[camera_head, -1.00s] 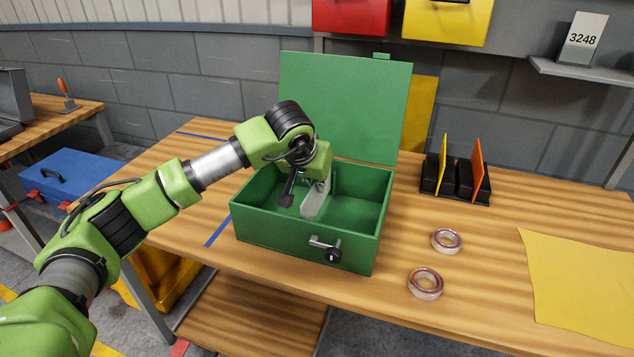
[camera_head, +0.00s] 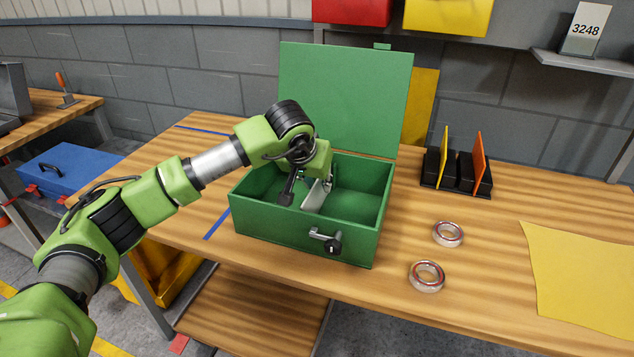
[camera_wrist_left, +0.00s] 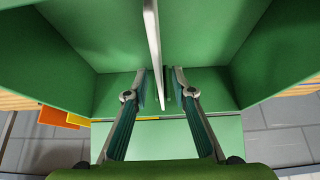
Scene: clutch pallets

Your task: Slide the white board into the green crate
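The green crate (camera_head: 300,225) stands on the wooden bench with its lid (camera_head: 345,95) raised at the back. The white board (camera_head: 317,196) stands on edge inside the crate, partly hidden by my gripper and the front wall. In the left wrist view the board (camera_wrist_left: 153,45) shows edge-on as a thin pale strip between the fingers. My left gripper (camera_wrist_left: 160,82) reaches down into the crate with one finger on each side of the board. Its fingers look parted, with a narrow gap beside the board. My right gripper is not in view.
A black rack (camera_head: 457,176) holding a yellow and an orange board stands right of the crate. Two bearing rings (camera_head: 447,234) (camera_head: 427,276) lie in front of it. A yellow sheet (camera_head: 585,275) covers the bench's right part. Bare wood lies between.

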